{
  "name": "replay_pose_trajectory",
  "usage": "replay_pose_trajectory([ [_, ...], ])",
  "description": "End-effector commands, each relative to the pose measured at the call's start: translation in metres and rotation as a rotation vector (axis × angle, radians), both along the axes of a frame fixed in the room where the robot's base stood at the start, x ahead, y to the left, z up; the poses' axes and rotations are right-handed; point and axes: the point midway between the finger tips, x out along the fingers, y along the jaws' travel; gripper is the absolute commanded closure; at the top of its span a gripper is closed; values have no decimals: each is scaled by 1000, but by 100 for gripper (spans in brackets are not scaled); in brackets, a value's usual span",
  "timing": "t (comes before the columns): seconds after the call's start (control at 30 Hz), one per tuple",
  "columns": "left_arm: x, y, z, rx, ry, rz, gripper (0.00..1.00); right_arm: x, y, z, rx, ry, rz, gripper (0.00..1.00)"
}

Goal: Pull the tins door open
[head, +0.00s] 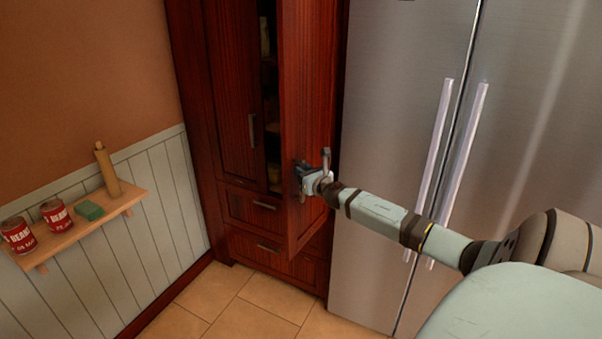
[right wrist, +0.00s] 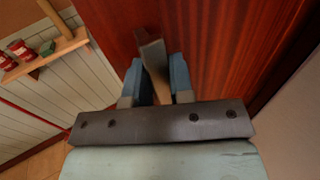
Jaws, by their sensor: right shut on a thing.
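The tins door (head: 312,95) is a tall dark-red wooden cabinet door. In the head view it stands partly open, swung out toward me, with a dark gap and shelves showing to its left. My right gripper (head: 306,178) is at the door's handle. In the right wrist view the door (right wrist: 225,45) fills the upper middle, and the two blue fingers are shut on the grey bar handle (right wrist: 150,55). My left gripper is not in view.
The left cabinet door (head: 232,90) is closed, with drawers (head: 255,208) below. A steel fridge (head: 395,150) stands close on the right. A wall shelf (head: 85,228) at left holds two bean cans, a green block and a bottle-like object. The tiled floor (head: 215,300) in front is clear.

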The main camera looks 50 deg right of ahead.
Motion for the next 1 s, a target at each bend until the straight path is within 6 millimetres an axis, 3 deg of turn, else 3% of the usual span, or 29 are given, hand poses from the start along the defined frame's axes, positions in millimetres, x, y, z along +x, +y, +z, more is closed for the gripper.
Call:
replay_pose_trajectory([
  [0.17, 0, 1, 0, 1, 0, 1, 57, 0, -4, 5, -7, -4, -8, 100],
  [0.2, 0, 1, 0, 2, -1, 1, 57, 0, -4, 5, -7, -4, -8, 76],
  [0.3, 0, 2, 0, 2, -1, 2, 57, 0, -3, 4, -6, -4, -7, 55],
  [0.67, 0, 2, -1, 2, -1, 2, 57, -3, -1, 1, -2, 0, -4, 55],
  [1.0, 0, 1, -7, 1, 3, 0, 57, -46, 10, -2, -2, 3, -2, 55],
])
